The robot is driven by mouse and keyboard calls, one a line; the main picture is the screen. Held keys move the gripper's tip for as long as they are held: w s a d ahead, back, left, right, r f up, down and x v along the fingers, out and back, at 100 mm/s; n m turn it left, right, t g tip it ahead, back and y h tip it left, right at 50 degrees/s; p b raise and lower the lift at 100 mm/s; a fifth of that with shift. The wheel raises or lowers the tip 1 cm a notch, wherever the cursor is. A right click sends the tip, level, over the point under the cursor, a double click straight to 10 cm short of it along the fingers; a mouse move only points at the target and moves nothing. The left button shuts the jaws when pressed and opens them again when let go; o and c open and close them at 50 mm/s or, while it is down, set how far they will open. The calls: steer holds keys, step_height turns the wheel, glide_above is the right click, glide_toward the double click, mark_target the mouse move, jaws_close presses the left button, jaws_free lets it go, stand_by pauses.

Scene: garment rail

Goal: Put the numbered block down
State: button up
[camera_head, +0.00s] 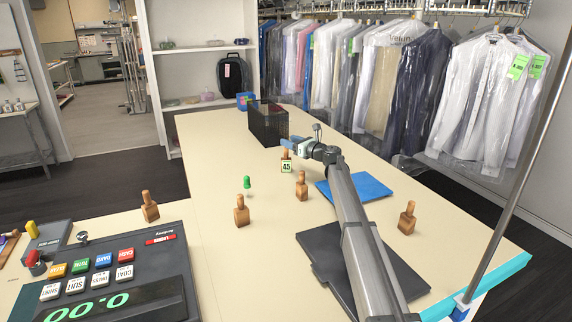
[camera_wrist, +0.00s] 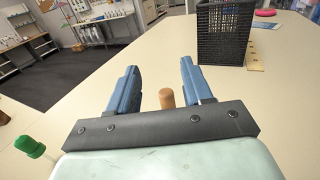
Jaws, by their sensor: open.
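The numbered block (camera_head: 286,167), wooden with a peg on top and a small tag reading 45, stands upright on the counter (camera_head: 215,150). My gripper (camera_head: 287,143) is open just above it, its blue fingers pointing left. In the wrist view the open fingers (camera_wrist: 158,85) are spread wide, and a wooden peg (camera_wrist: 166,98) shows between them, touching neither. The peg's lower part is hidden behind the dark gripper bar, and nothing is held.
A black mesh basket (camera_head: 268,122) stands just behind. Other pegged blocks (camera_head: 241,212) (camera_head: 302,186) (camera_head: 407,218) and a green pin (camera_head: 247,184) stand around. A blue pad (camera_head: 368,187) and a dark pad (camera_head: 325,255) lie near my arm. The cash register (camera_head: 120,275) is front left.

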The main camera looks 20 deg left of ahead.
mark_target(286, 149)
steer(key=shift+w+a+f, duration=0.2)
steer(key=shift+a+f, duration=0.25)
steer(key=shift+f, duration=0.25)
steer(key=shift+w+a+f, duration=0.2)
steer(key=shift+a+f, duration=0.3)
steer(key=shift+f, duration=0.25)
steer(key=shift+w+a+f, duration=0.2)
steer(key=shift+a+f, duration=0.25)
steer(key=shift+f, duration=0.25)
steer(key=shift+c, duration=0.3)
jaws_close()
